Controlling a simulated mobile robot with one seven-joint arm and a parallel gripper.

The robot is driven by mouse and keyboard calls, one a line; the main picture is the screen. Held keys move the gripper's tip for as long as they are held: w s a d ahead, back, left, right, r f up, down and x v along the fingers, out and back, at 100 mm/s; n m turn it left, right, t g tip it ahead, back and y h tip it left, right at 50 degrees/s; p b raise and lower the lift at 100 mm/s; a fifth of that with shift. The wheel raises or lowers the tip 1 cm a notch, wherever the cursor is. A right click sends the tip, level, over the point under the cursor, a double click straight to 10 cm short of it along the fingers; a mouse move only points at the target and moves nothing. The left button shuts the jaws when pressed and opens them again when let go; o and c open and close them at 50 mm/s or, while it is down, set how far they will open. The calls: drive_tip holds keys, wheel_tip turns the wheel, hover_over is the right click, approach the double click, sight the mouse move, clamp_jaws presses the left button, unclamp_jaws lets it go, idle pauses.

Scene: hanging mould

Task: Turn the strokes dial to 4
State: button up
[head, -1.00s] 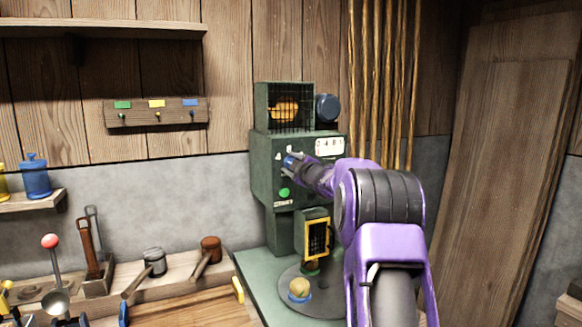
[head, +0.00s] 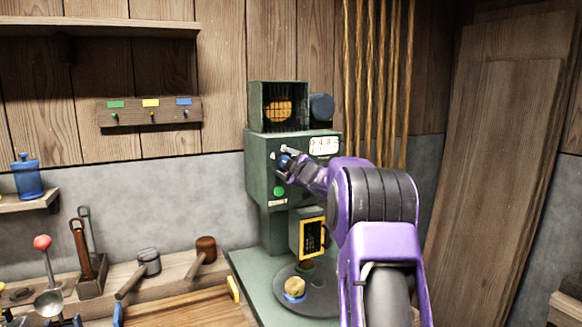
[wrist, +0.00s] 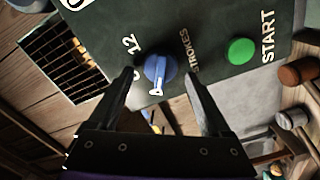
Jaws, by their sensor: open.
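The strokes dial is a blue knob on the dark green machine front, seen in the wrist view (wrist: 160,70) and, partly behind my gripper, in the head view (head: 284,162). White numbers stand around it; 12 and 4 are readable, another is partly hidden by a finger. The knob's narrow end lies close to the 4; its exact setting is hard to tell. My gripper (wrist: 162,88) is open, with one finger on either side of the knob and a gap to each. The STROKES label (wrist: 190,50) is beside the dial.
A green START button (wrist: 242,51) is close to the dial. A wire cage (head: 278,105) tops the machine, and a yellow-framed guard (head: 312,237) is below. A round plate (head: 320,300) carries a tan piece (head: 294,287). Mallets (head: 205,248) lie on the left bench.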

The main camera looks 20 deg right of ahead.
drive_tip(key=s+b, duration=0.1)
drive_tip(key=s, duration=1.6)
drive_tip(key=shift+s+d, duration=0.15)
drive_tip(key=shift+d, duration=0.15)
